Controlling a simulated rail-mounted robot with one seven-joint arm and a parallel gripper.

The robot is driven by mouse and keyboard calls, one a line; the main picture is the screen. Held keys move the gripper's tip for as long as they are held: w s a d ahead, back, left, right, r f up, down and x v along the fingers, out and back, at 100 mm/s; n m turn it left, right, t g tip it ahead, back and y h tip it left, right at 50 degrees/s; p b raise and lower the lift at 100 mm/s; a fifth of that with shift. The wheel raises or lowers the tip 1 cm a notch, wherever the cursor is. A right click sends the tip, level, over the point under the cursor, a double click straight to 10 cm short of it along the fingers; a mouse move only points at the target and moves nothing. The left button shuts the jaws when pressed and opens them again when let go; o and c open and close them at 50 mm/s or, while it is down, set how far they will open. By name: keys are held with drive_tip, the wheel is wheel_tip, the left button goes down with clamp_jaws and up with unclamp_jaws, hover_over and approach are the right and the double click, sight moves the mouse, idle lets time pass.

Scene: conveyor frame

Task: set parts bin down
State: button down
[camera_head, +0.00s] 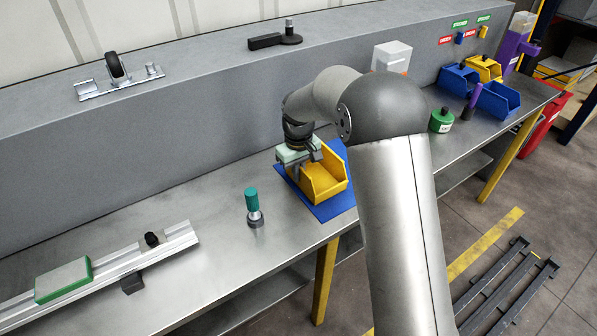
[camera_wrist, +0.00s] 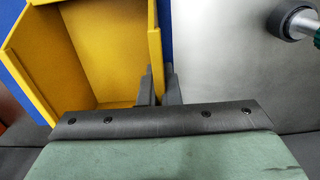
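The yellow parts bin (camera_head: 325,183) is upright over the blue mat (camera_head: 338,207) on the metal bench. It looks to be resting on the mat, but its underside is hidden. My gripper (camera_head: 305,163) is at the bin's left rear edge in the head view. In the wrist view, the gripper fingers (camera_wrist: 161,90) straddle one side wall of the empty-looking bin (camera_wrist: 85,58), one finger inside and one outside. They are close together with the wall between them. The blue mat (camera_wrist: 165,20) shows beside the bin.
A teal-handled tool (camera_head: 252,207) stands on the bench left of the mat. An aluminium rail (camera_head: 115,265) with a green-edged block lies farther left. A green weight (camera_head: 441,121) and blue bins (camera_head: 496,100) are at the right. The bench is clear between mat and rail otherwise.

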drive_tip(key=shift+f, duration=0.15)
drive_tip(key=shift+f, duration=0.1)
drive_tip(key=c, duration=1.6)
unclamp_jaws()
drive_tip(key=shift+c, duration=0.2)
